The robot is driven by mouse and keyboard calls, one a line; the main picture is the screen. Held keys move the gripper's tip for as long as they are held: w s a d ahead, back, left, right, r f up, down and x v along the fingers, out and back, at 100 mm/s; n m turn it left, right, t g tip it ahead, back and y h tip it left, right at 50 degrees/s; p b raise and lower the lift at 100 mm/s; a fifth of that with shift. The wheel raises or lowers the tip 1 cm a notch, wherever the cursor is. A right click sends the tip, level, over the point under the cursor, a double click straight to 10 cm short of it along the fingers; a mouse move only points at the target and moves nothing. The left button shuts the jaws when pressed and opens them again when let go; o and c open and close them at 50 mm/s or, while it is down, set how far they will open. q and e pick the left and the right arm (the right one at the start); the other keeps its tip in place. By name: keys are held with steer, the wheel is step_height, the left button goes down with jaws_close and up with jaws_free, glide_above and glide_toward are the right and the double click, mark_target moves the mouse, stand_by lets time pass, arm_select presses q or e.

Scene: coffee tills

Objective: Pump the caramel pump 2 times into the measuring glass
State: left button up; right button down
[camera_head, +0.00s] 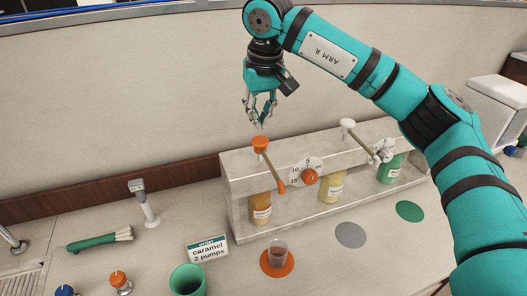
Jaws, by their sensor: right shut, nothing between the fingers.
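The orange pump (260,144) stands at the left of the stone rack, with an orange spout arm slanting down to the right. Its bottle (261,208) of amber syrup sits in the rack below; its label is too small to read. The measuring glass (279,252) stands upright on an orange disc (277,265) in front of that bottle. Its lower part looks reddish; I cannot tell whether that is syrup or the disc. My right gripper (259,122) is shut and empty, pointing down just above the orange pump head. I cannot tell whether it touches it. My left gripper is out of view.
The rack (237,190) also holds a white pump (347,124), a green bottle (391,168) and a dial (303,171). An order card (207,248) reads caramel, 2 pumps. A green cup (187,281) stands front left. Grey (350,235) and green (410,211) discs are bare.

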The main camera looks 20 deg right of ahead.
mark_target(260, 140)
steer(key=shift+f, duration=0.1)
stand_by(0.3)
steer(key=shift+s+f+b, duration=0.1)
steer(key=shift+f+b, duration=1.45)
steer(key=shift+f, duration=0.95)
steer(key=shift+a, duration=0.1)
steer(key=shift+r+p, duration=1.15)
steer(key=shift+r, duration=0.15)
steer(key=shift+r+p, duration=0.9)
steer(key=shift+r, duration=0.3)
steer(key=shift+f, duration=0.2)
